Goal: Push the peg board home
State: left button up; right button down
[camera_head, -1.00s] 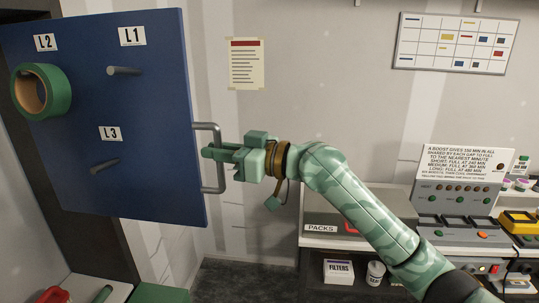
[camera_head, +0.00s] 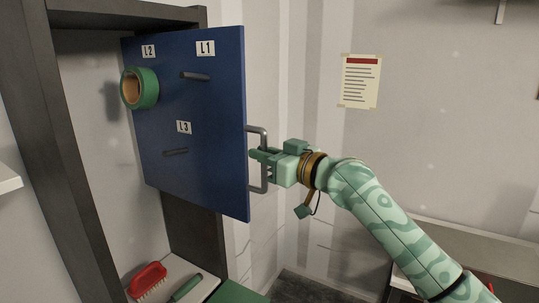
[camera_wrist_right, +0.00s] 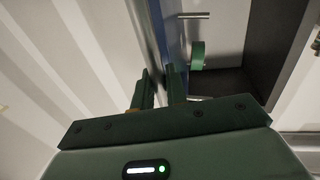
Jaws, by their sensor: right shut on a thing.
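The peg board (camera_head: 205,95) is a blue upright panel with labels L1, L2 and L3 and grey pegs. A green tape roll (camera_head: 139,88) hangs at L2; the L1 (camera_head: 195,76) and L3 (camera_head: 175,152) pegs are bare. The board stands partly out of a dark-framed cabinet (camera_head: 75,160), at an angle to the view. My right gripper (camera_head: 257,155) is shut on the grey handle (camera_head: 264,185) at the board's right edge. In the right wrist view, its fingers (camera_wrist_right: 160,92) close around the handle beside the board's blue edge. My left gripper is not in view.
A red brush (camera_head: 147,281) and a green-handled tool (camera_head: 186,288) lie on the cabinet's low shelf, beside a green thing (camera_head: 238,293). A grey bench top (camera_head: 470,250) stands at right. A notice (camera_head: 359,81) hangs on the wall.

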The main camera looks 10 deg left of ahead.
jog(key=shift+r, duration=0.15)
jog(key=c, duration=1.7)
grip_release()
jog(key=shift+a, duration=0.1)
jog(key=shift+o, duration=1)
jog(key=shift+a, duration=0.1)
jog(key=shift+w+a, duration=0.15)
jog(key=shift+a, duration=0.05)
jog(key=b+v, duration=0.3)
jog(key=v, duration=1.3)
jog(key=shift+b, duration=0.4)
jog(key=shift+d, duration=0.15)
